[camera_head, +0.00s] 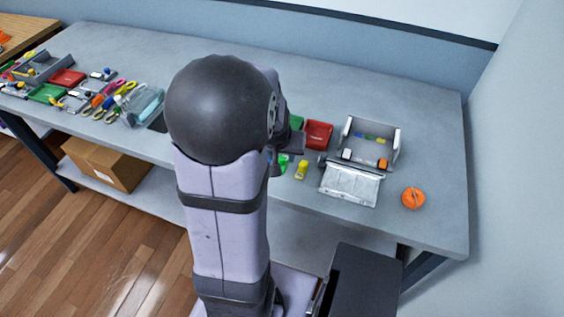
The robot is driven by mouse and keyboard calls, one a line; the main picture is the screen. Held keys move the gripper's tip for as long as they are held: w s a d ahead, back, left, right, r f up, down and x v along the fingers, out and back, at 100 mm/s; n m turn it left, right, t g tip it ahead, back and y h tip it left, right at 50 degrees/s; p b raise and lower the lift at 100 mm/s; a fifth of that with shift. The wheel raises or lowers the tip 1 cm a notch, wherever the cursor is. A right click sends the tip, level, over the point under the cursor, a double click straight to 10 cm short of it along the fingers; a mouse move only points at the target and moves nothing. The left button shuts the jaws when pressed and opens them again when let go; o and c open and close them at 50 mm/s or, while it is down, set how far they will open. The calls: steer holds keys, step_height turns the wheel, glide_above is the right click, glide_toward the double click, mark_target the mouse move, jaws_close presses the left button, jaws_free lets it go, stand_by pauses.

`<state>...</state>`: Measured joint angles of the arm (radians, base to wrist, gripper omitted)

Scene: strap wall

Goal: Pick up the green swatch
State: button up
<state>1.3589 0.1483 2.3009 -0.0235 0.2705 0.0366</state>
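My gripper (290,143) is a small dark shape beside my arm's large dark joint, over the middle of the grey table. My arm hides most of it, and I cannot tell its fingers or opening. A small bright green piece (284,160) shows just below it; this may be the green swatch, but it is partly hidden and too small to tell. I cannot tell whether the gripper touches it. Another green thing (296,122), perhaps a tray, shows partly behind the gripper, left of the red tray.
A red tray (318,134), a yellow item (301,170), a grey open box (369,143), a clear-lidded case (350,184) and an orange round thing (413,198) stand to the right. Trays and tools crowd the table's left end. The table's (420,110) back right is clear.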

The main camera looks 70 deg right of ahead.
mark_target(282, 159)
steer(key=shift+p+x, duration=0.55)
steer(key=shift+x, duration=2.05)
steer(key=shift+w+d+r, duration=0.1)
steer(key=shift+w+d, duration=0.05)
jaws_close()
